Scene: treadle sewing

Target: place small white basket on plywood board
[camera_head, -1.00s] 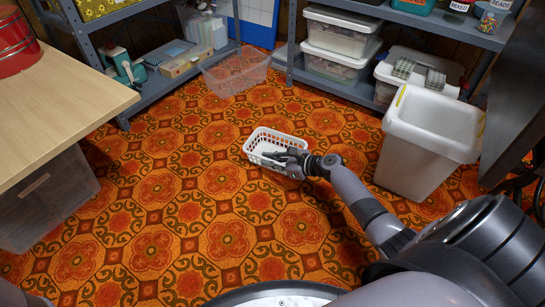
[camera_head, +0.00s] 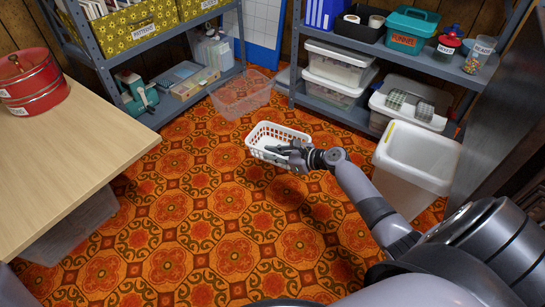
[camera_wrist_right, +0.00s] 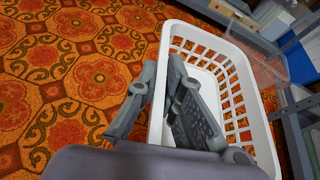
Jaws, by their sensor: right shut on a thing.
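The small white basket (camera_head: 262,133) is an empty-looking plastic basket with slotted walls. In the head view it hangs above the patterned carpet, with a dark shadow on the carpet below it. My right gripper (camera_head: 278,150) is shut on its near side wall. In the right wrist view the fingers (camera_wrist_right: 164,70) straddle the rim of the basket (camera_wrist_right: 262,118), one outside and one inside. A light wood tabletop (camera_head: 75,125) at the left looks like the plywood board; the basket is well to its right. My left gripper is out of view.
A red round tin (camera_head: 35,90) stands on the tabletop's far part; its nearer part is bare. A clear bin (camera_head: 242,97) sits on the floor beyond the basket. A white bin (camera_head: 415,160) stands at the right. Shelves line the back.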

